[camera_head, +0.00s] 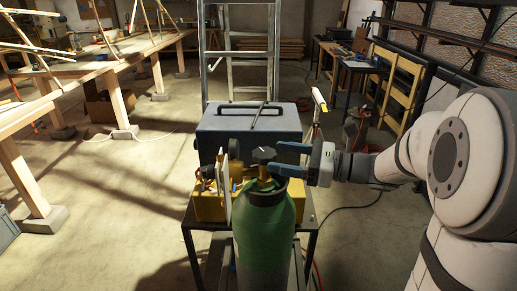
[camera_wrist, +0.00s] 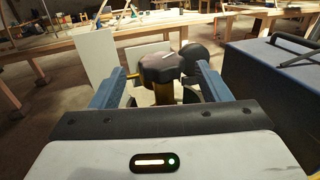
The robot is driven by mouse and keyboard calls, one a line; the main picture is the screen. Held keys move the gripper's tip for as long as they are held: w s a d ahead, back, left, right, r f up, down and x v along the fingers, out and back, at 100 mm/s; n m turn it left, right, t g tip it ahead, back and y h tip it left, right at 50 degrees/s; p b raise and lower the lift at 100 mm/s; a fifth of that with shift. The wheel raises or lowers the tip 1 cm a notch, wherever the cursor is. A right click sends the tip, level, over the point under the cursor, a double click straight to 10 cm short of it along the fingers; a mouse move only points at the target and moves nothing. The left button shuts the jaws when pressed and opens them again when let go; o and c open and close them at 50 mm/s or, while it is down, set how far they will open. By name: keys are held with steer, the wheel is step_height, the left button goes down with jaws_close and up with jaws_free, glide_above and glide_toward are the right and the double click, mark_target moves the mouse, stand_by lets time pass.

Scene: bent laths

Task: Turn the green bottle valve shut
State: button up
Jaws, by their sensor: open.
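The green bottle (camera_head: 262,222) stands upright in front of the small metal stand in the head view. Its valve has a dark knob (camera_head: 264,155) on a brass stem at the top. My gripper (camera_head: 281,159) reaches in from the right, level with the knob. In the wrist view the dark valve knob (camera_wrist: 160,68) shows between the two blue fingers of my gripper (camera_wrist: 152,76), with gaps on both sides. The gripper is open, and I cannot see either finger touching the knob. The bottle's body is mostly hidden behind my gripper in the wrist view.
A blue-grey toolbox (camera_head: 248,126) stands close behind the bottle, and a yellow box (camera_head: 209,205) and a pale upright panel (camera_head: 224,188) are to its left. A metal ladder (camera_head: 240,50) rises behind. The floor at left is mostly clear before the long wooden workbench (camera_head: 95,65).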

mark_target(256, 151)
steer(key=x, duration=0.6)
steer(key=shift+w+a, duration=0.25)
steer(key=shift+a, duration=0.05)
steer(key=shift+c, duration=0.2)
steer(key=c, duration=0.9)
